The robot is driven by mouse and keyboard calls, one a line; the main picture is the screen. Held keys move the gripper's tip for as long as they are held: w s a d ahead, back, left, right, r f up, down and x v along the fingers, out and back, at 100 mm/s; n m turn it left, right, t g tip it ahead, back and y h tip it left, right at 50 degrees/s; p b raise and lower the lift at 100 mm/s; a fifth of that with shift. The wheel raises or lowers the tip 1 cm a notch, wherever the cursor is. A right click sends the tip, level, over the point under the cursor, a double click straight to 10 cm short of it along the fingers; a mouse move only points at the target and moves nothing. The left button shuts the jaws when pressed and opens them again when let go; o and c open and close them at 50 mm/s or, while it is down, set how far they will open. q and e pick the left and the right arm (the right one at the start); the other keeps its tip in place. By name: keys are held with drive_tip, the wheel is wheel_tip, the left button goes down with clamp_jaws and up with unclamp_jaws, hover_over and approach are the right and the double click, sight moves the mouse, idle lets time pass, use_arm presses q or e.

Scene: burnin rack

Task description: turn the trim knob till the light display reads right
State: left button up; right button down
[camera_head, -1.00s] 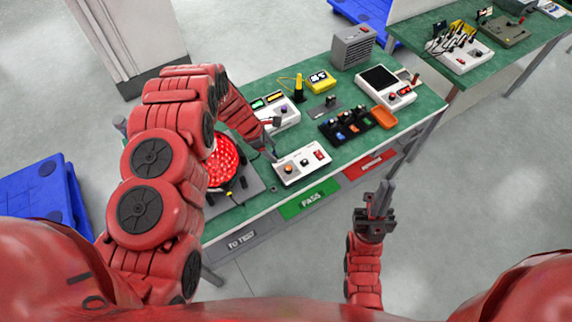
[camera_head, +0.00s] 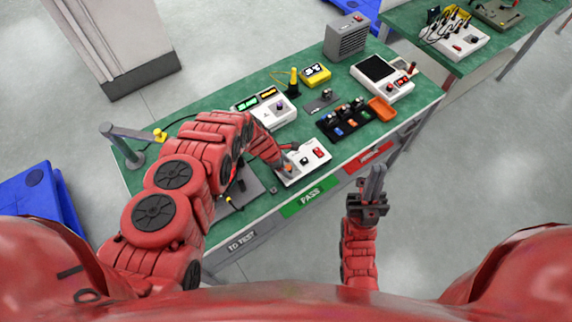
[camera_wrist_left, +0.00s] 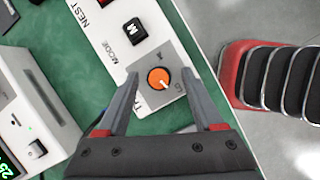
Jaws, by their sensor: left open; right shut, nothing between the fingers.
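The trim knob (camera_wrist_left: 158,78) is a round orange knob with a white pointer line, on a grey patch of a white control box (camera_head: 312,168). In the left wrist view my left gripper (camera_wrist_left: 161,74) is open, its fingers on either side of the knob; I cannot tell whether they touch it. In the head view my left gripper (camera_head: 284,163) is over the box's left end and mostly hides the knob. A white unit (camera_head: 285,115) behind carries lit green and yellow displays (camera_head: 258,99), too small to read. My right gripper (camera_head: 374,188) is shut and empty, off the table's front edge.
A black tray of small parts (camera_head: 345,122), an orange bin (camera_head: 382,109) and a white device with a dark screen (camera_head: 378,72) stand to the right. A yellow meter (camera_head: 315,74) and a grey vented box (camera_head: 346,37) are at the back. Floor is clear around my right gripper.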

use_arm(q)
clamp_jaws()
drive_tip(key=shift+f, duration=0.1)
drive_tip(key=shift+w+f+b, duration=0.1)
drive_tip(key=shift+b, duration=0.45)
drive_tip(key=m+g+b, duration=0.1)
drive_tip(key=m+b, duration=0.3)
drive_tip(key=b, duration=0.2)
drive_tip(key=m+g+b, duration=0.2)
drive_tip(key=m+b, duration=0.1)
drive_tip(key=b, duration=0.3)
drive_tip(key=m+g+y+b, duration=0.1)
drive_tip(key=m+b, duration=0.3)
drive_tip(key=b, duration=0.2)
drive_tip(key=shift+w+f+m, duration=0.15)
drive_tip(key=shift+w+m, duration=0.15)
drive_tip(key=shift+r+m+g+y+b, duration=0.3)
drive_tip(key=shift+m+g+b, duration=0.2)
drive_tip(key=shift+m+b, duration=0.8)
unclamp_jaws()
